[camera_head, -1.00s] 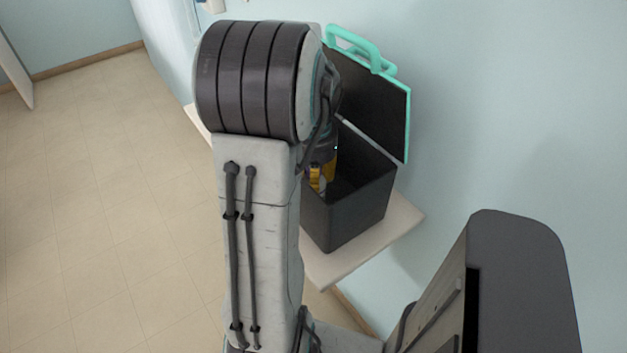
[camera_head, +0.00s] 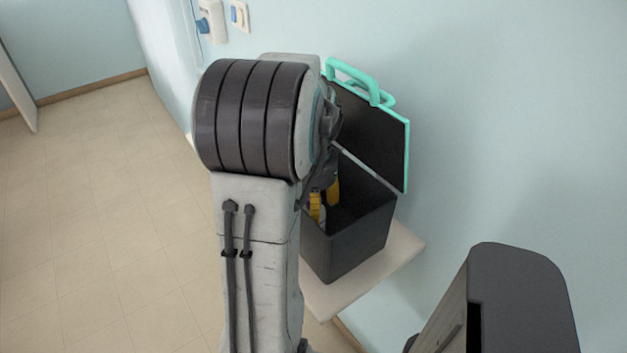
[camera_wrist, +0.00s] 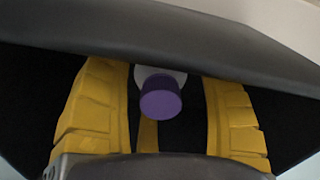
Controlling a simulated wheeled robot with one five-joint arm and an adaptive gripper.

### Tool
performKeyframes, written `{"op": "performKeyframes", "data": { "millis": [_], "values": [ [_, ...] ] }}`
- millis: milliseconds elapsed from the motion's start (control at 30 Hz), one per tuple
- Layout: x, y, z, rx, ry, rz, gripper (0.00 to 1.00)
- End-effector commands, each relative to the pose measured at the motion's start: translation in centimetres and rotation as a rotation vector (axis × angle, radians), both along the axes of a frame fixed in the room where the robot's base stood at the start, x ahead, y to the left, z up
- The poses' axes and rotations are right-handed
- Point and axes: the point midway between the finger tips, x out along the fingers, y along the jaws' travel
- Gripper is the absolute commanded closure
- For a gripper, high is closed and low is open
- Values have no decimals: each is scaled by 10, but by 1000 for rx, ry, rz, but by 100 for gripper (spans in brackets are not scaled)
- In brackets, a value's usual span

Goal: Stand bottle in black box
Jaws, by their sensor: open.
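The black box (camera_head: 345,245) stands open on a small pale shelf, its teal-edged lid (camera_head: 372,140) tilted up against the wall side. My gripper (camera_wrist: 160,78) reaches into the box with its yellow fingers apart. In the head view, the yellow fingers of my gripper (camera_head: 324,200) show just inside the box's left side, partly hidden by my arm. In the wrist view, a bottle (camera_wrist: 161,95) with a purple cap and whitish shoulder is between the open fingers, with gaps visible on both sides. Its lower body and base are hidden, so I cannot tell whether it touches the box floor.
The pale shelf (camera_head: 405,245) has a little free surface in front of and right of the box. A light blue wall (camera_head: 500,130) is close behind. Wall fittings (camera_head: 213,20) are at the top left. The tiled floor (camera_head: 100,220) at left is clear.

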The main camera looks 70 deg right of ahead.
Motion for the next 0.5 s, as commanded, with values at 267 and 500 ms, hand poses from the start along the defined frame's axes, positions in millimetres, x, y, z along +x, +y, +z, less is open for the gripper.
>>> {"op": "performKeyframes", "data": {
  "millis": [267, 500],
  "values": [
    [0, -1, 50, -6, -1, 0, 31],
    [0, -1, 86, -4, 0, 0, 31]
  ]
}}
